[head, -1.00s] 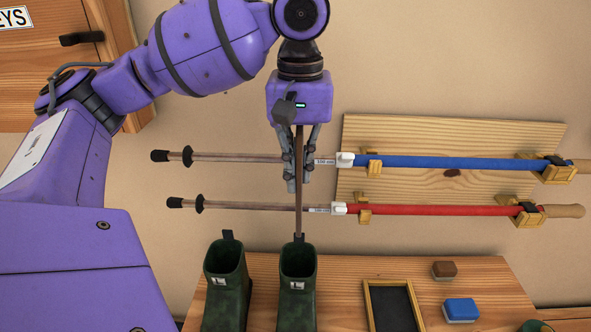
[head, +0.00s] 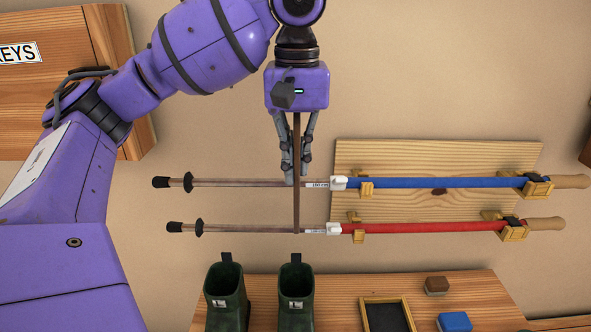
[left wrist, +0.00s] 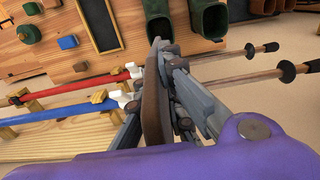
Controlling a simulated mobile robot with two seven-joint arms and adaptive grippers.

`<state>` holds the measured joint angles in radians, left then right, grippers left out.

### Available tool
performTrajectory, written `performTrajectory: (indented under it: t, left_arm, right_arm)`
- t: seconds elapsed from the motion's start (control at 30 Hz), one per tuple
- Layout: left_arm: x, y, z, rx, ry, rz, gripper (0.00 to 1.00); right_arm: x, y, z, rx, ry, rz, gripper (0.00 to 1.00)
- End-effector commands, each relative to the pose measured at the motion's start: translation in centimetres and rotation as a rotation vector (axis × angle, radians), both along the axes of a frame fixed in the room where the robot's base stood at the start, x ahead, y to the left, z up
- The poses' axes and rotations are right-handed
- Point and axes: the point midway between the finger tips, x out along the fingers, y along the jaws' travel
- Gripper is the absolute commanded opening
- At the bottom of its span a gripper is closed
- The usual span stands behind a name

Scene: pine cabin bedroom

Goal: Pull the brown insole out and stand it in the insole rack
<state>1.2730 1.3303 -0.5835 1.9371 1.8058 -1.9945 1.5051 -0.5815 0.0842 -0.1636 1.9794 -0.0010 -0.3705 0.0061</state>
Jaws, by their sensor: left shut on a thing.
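The brown insole (head: 296,215) hangs upright, edge-on, as a thin brown strip. My left gripper (head: 296,180) is shut on it, with a finger on each side. The insole's lower end is in the air just above the right-hand green boot (head: 296,297), clear of its opening. A second green boot (head: 226,298) stands to its left. In the left wrist view the insole (left wrist: 153,105) shows between the fingers (left wrist: 165,55). My right gripper is not in view. I cannot make out the insole rack for certain.
Behind the insole, a blue pole (head: 430,183) and a red pole (head: 430,227) lie across holders on a wooden board (head: 430,158). The wooden bench (head: 340,290) also bears a dark framed tray (head: 387,316), a brown brush (head: 437,286) and a blue block (head: 455,321).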

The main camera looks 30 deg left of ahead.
Motion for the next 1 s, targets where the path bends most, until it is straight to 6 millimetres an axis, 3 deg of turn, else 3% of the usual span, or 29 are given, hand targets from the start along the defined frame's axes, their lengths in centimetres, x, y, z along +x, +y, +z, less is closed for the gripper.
performTrajectory:
  t: [0.43, 1.0]
  left_arm:
    - [0.0, 0.0, 3.5, 0.001, -0.002, 0.001, 0.0]
    - [0.0, 0.0, 3.6, 0.0, 0.0, 0.0, 0.0]
  right_arm:
    - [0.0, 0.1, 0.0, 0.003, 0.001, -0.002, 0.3]
    - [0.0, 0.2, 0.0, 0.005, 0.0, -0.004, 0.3]
